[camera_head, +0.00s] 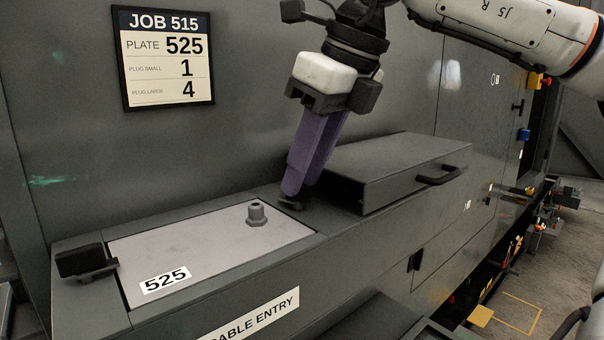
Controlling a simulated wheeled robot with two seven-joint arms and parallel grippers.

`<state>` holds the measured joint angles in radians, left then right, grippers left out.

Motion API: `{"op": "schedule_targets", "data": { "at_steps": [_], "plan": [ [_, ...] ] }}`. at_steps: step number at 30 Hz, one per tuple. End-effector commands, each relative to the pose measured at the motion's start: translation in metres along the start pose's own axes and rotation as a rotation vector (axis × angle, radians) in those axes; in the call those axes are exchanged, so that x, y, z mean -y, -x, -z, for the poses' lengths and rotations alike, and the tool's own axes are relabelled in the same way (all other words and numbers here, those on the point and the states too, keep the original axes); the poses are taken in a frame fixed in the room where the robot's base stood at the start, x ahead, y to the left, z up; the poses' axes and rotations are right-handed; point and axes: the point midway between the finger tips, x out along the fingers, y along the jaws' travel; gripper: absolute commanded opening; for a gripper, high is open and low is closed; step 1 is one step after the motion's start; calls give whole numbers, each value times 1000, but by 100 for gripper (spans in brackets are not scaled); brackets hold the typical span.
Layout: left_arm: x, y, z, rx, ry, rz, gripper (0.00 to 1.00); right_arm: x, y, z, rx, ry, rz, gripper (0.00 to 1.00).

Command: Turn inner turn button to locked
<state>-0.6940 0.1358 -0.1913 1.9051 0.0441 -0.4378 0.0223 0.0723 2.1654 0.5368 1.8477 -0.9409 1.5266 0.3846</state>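The grey plate (200,258), labelled 525, lies in the opening on top of the long dark ledge. A small dark turn button (292,205) sits at the plate's right end; most of it is hidden behind my fingertips, so I cannot tell its angle. A second black turn button (86,262) is at the plate's left end, its bar reaching towards the plate. My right gripper (293,190) points down with its purple fingertips at the right-end button. The fingers look close together; whether they grip the button cannot be seen. My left gripper is not in view.
A grey hex plug (257,214) stands on the plate. A raised dark box (395,172) with a black handle is just right of my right gripper. The job sign (164,58) hangs on the wall behind. The space above the plate is clear.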

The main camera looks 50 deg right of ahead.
Motion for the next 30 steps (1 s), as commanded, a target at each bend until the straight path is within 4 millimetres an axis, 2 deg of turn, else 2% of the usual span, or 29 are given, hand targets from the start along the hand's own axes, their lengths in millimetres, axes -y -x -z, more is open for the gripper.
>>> {"op": "schedule_targets", "data": {
  "at_steps": [4,12,13,17,18,30],
  "plan": [
    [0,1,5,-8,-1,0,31,0,-10,0,0,1,-2,27],
    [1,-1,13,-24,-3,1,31,0,-12,0,1,1,0,27],
    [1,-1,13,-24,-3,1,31,0,-12,0,1,1,0,25],
    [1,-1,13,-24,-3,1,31,0,-12,0,1,1,0,3],
    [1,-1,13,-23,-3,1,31,0,-12,0,1,1,0,0],
    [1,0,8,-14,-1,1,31,0,-11,0,1,41,-18,0]
  ]
}}
